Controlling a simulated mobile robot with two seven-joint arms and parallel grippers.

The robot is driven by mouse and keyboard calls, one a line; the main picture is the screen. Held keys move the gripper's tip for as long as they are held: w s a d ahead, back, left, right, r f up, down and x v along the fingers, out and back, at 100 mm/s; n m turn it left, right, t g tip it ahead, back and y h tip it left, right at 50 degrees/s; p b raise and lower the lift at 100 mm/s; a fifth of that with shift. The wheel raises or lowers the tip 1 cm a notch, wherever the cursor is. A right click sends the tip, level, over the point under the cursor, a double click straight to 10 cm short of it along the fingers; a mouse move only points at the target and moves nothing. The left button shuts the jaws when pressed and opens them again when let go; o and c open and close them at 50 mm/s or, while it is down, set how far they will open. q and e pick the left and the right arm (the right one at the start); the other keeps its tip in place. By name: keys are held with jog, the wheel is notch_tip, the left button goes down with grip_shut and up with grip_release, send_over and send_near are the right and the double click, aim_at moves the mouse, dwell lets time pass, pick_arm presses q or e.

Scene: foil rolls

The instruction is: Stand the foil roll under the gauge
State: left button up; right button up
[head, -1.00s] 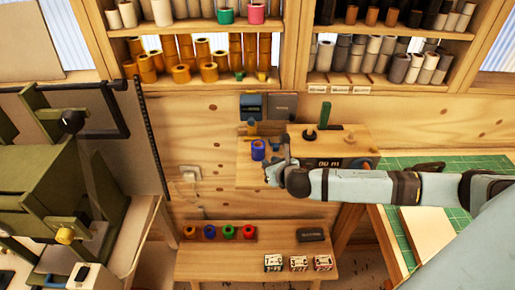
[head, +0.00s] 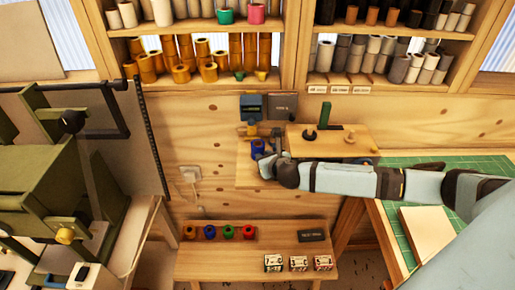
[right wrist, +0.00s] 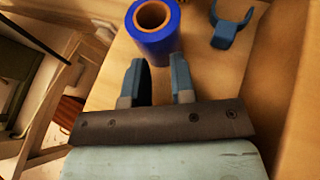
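A blue foil roll (head: 257,147) with a copper-coloured core stands upright on the wooden bench by the wall. It also shows at the top of the right wrist view (right wrist: 155,38). My right gripper (head: 266,160) is close beside it. In the right wrist view its two fingers (right wrist: 160,70) are apart and empty, with the roll just beyond the tips. A blue-grey device (head: 251,107), perhaps the gauge, is on the wall behind the roll. A blue-grey U-shaped piece (right wrist: 230,28) lies right of the roll in the wrist view. My left gripper is not in view.
A wooden block with pegs (head: 328,142) stands right of the roll. A low bench (head: 245,262) holds several coloured rolls and printed cards. A green machine (head: 50,180) stands at left, and a green cutting mat (head: 440,165) lies at right.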

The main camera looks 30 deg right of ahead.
aim_at(261, 151)
jog(key=shift+w+d, duration=0.2)
jog(key=shift+w, duration=2)
jog(key=shift+s+a, duration=0.15)
jog(key=shift+s, duration=1.45)
jog(key=shift+s+a, duration=0.1)
jog(key=shift+s, duration=1.5)
